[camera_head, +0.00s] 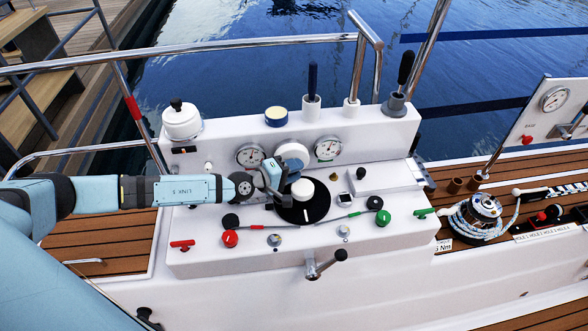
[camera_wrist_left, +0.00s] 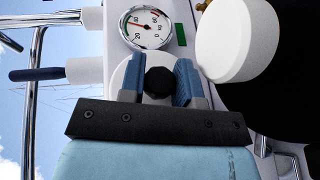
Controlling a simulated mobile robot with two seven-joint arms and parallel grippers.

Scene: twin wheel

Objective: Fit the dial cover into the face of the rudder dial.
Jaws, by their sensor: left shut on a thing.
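The dial cover (camera_head: 291,152) is a white disc with a black knob. It stands between two round gauges on the sloped panel of the white console. My left gripper (camera_head: 272,176) comes in from the left at its lower edge. In the left wrist view the blue fingers (camera_wrist_left: 170,82) are shut on the black knob (camera_wrist_left: 159,82), with the white disc of the dial cover (camera_wrist_left: 122,74) behind it. The rudder dial's face is not visible; the cover seems to hide it. I cannot tell whether the cover is seated or just in front. My right gripper is not in view.
The left gauge (camera_head: 250,156) and right gauge (camera_head: 328,148) flank the cover closely. A blue-handled lever (camera_head: 313,78) rises behind. Red, green and black knobs line the lower panel.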

